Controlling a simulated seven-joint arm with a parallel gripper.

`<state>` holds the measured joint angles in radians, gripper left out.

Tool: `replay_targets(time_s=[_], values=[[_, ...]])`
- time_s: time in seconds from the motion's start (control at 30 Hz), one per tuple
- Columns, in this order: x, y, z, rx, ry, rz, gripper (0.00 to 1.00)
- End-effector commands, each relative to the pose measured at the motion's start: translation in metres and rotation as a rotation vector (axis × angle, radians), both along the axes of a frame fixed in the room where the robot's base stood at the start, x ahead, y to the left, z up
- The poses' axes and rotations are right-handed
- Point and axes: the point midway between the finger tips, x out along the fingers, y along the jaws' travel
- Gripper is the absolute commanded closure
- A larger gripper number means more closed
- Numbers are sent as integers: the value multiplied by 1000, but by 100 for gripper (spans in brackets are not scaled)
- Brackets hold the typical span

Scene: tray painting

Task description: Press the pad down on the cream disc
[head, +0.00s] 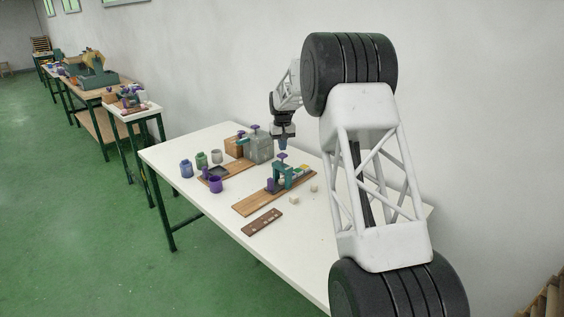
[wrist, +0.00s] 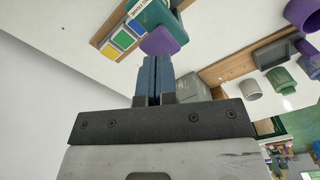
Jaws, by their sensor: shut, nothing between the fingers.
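My gripper (head: 283,146) has blue fingers. It is shut and empty, above the purple knob (head: 282,157) of a green press (head: 287,174) on a wooden board. In the wrist view the closed fingertips (wrist: 155,62) point at the purple knob (wrist: 165,41), which hides part of the green press (wrist: 160,14). I cannot tell whether they touch. The pad under the press is not clearly visible. Two small cream pieces (head: 293,200) lie on the white table beside the board; I cannot tell whether either is the cream disc.
Coloured squares (wrist: 123,39) sit on the board beside the press. A grey box (head: 259,149) with a purple knob, several cups (head: 215,184) and a brown strip (head: 262,222) stand on the white table (head: 205,215). The table's front is mostly clear.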

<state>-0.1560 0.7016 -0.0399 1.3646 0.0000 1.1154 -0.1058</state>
Motion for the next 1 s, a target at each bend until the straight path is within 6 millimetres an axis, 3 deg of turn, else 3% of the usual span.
replay_targets(time_s=[0.37,1.0], values=[[0,0,3,0,-1,0,100],[0,0,38,1,-2,0,100]])
